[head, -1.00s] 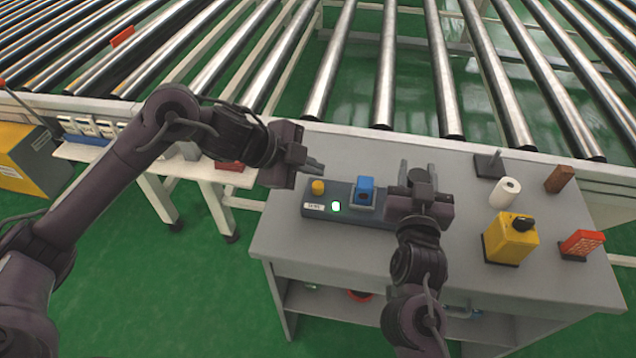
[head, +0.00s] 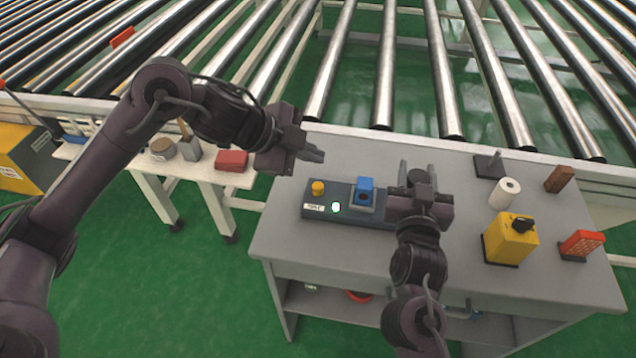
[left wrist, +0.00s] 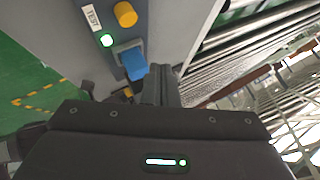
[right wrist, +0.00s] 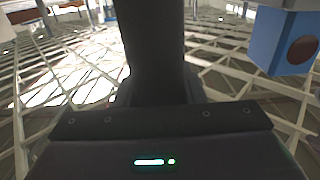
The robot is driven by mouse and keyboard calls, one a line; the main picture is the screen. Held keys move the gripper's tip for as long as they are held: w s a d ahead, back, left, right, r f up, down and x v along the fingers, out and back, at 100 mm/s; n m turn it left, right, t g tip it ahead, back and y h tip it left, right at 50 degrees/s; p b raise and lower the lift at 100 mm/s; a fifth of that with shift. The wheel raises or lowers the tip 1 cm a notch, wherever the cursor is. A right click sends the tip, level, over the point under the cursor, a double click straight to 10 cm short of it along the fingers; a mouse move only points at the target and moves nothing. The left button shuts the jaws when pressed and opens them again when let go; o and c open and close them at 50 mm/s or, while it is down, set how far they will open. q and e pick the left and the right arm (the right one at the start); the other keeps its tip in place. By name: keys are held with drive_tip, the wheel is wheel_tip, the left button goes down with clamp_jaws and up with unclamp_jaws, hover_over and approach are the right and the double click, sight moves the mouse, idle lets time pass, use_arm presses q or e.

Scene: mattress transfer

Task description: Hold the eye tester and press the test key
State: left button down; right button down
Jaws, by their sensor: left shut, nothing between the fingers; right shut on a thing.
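The tester (head: 311,211) is a low dark-grey box on the table. It carries a yellow key (head: 318,187) at its left end, a lit green lamp (head: 336,207) and a blue block (head: 364,192) with a dark round window. The left wrist view shows the yellow key (left wrist: 125,14), a TEST label (left wrist: 92,18) and the blue block (left wrist: 134,62). My left gripper (head: 316,156) is shut and empty, above and behind the key, apart from it. My right gripper (head: 418,172) is shut on a dark piece just right of the blue block; the fingers largely hide it.
The grey table (head: 390,152) also holds a white roll (head: 505,193), a yellow box with a black knob (head: 509,240), a red block (head: 581,243) and a brown block (head: 559,179). A roller conveyor (head: 385,70) runs behind. A side bench (head: 150,180) stands at left.

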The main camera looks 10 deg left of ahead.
drive_tip(key=shift+r, duration=0.15)
drive_tip(key=c, duration=0.9)
unclamp_jaws()
drive_tip(key=shift+o, duration=0.2)
drive_tip(key=shift+s, duration=0.1)
